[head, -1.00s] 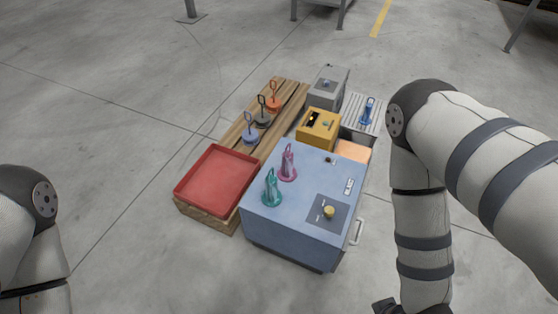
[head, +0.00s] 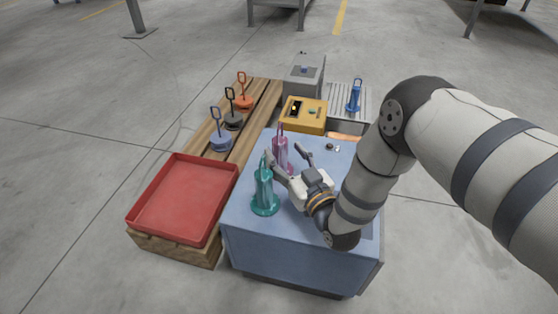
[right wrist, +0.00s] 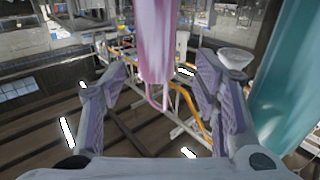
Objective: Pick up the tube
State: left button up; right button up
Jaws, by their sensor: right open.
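A tall pink piece (head: 280,150) with a loop on top stands upright on the blue cabinet (head: 245,227). A similar teal piece (head: 264,190) stands nearer, to its left. I cannot tell for sure which thing is the tube. My right gripper (head: 288,158) is open just in front of the pink piece, one finger close to the teal piece. In the right wrist view, the pink piece (right wrist: 155,40) shows between the spread fingers (right wrist: 165,100), with its loop lowest in the picture; the teal piece (right wrist: 295,80) is at the right, outside the fingers. My left gripper is out of view.
A red tray (head: 185,197) lies left of the cabinet. Behind are a wooden slatted stand (head: 200,130) with looped weights, a yellow box (head: 304,114), a grey box (head: 304,75) and a blue piece (head: 354,96) on a ribbed plate. Clear floor lies left.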

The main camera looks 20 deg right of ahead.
aim_at(284, 148)
jog(key=w+b, duration=0.1)
jog(key=w, duration=0.3)
jog(key=shift+w, duration=0.2)
jog(key=shift+r, duration=0.1)
grip_shut()
jog(key=shift+r, duration=0.1)
